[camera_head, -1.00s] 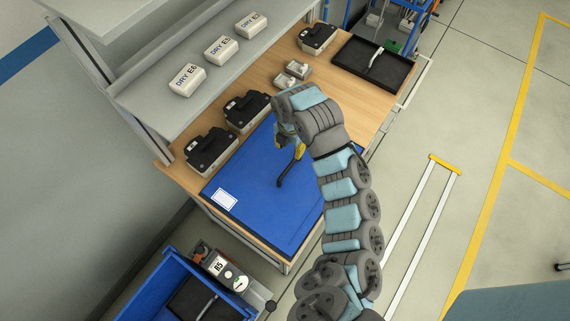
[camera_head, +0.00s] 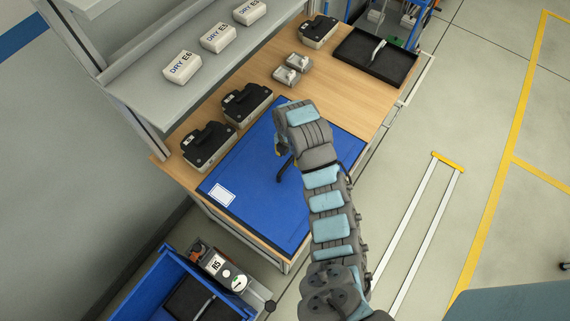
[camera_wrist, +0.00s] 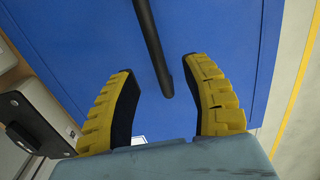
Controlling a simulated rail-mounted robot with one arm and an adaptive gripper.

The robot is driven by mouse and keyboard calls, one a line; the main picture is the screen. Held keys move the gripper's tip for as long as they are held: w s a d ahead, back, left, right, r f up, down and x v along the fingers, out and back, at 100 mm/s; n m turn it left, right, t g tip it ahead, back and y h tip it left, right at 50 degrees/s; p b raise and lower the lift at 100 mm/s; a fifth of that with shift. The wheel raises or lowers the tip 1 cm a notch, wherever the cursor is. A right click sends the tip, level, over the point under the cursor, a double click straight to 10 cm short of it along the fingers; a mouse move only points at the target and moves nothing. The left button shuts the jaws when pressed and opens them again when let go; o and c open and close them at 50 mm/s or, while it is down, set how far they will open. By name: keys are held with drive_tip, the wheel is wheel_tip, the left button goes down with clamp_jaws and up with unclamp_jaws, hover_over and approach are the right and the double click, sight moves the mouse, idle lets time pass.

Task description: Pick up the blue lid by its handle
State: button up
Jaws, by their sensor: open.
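The blue lid (camera_head: 240,205) lies flat on the wooden bench, with a white label near its left corner. Its black handle (camera_head: 284,171) shows partly in the head view; my arm hides the rest. In the wrist view the lid (camera_wrist: 85,45) fills most of the picture. The dark handle bar (camera_wrist: 152,45) runs from the top edge and ends between the yellow fingertips of my gripper (camera_wrist: 165,88). My gripper is open, with a finger on each side of the handle's end and a gap to both. The height of the fingers over the handle cannot be told.
Two black-topped cases (camera_head: 208,147) (camera_head: 246,103) stand along the lid's back edge. Small grey parts (camera_head: 292,69), another case (camera_head: 318,31) and a black tray (camera_head: 375,58) stand farther right. A shelf with white DRY boxes (camera_head: 217,38) overhangs the back.

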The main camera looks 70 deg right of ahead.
sight(290, 160)
drive_tip(key=shift+d+f+p, duration=0.15)
drive_tip(key=shift+f+p, duration=0.15)
drive_tip(key=shift+f, duration=0.3)
drive_tip(key=shift+d+f+p, duration=0.15)
drive_tip(key=shift+f+p, duration=0.1)
drive_tip(key=shift+f, duration=1.75)
drive_tip(key=shift+d, duration=0.1)
clamp_jaws()
